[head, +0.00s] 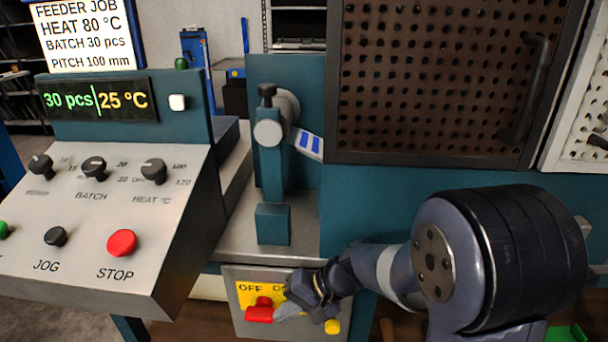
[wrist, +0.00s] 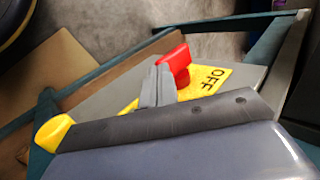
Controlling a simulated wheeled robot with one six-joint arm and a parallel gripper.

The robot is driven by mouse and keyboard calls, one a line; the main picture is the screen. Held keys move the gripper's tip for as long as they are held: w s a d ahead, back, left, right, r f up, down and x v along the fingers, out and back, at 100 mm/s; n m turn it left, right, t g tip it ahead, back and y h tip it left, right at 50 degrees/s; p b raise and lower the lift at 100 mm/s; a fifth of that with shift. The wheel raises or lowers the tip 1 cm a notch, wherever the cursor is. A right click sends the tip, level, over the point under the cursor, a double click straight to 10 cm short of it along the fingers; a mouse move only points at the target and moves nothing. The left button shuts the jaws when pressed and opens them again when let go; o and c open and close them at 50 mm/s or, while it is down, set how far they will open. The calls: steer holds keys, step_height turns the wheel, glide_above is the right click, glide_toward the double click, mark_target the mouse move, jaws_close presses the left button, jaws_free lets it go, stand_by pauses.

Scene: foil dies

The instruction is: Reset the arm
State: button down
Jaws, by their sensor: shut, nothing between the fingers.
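My gripper (head: 282,312) is low in front of the switch box, its grey fingers shut and empty. The fingers also show in the wrist view (wrist: 157,86), close beside the red switch handle. The red handle (head: 259,314) sits on a yellow plate (head: 247,290) by the OFF label, left of my fingers. In the wrist view the handle (wrist: 174,64) stands up from the plate (wrist: 205,82). I cannot tell whether the fingers touch the handle. My arm reaches in from the lower right and hides part of the plate's other label.
A control console (head: 110,220) with knobs and a red STOP button (head: 121,243) stands left. Its display (head: 97,100) reads 30 pcs, 25 °C. A feeder mechanism (head: 270,150) stands above the switch box. A dark perforated guard (head: 430,80) is at upper right.

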steer(key=d+r+p, duration=0.2)
steer(key=d+r, duration=0.2)
steer(key=d, duration=0.2)
steer(key=shift+s+d+y, duration=0.2)
steer(key=shift+d+y, duration=0.1)
steer(key=shift+d, duration=0.05)
steer(key=shift+a, duration=0.15)
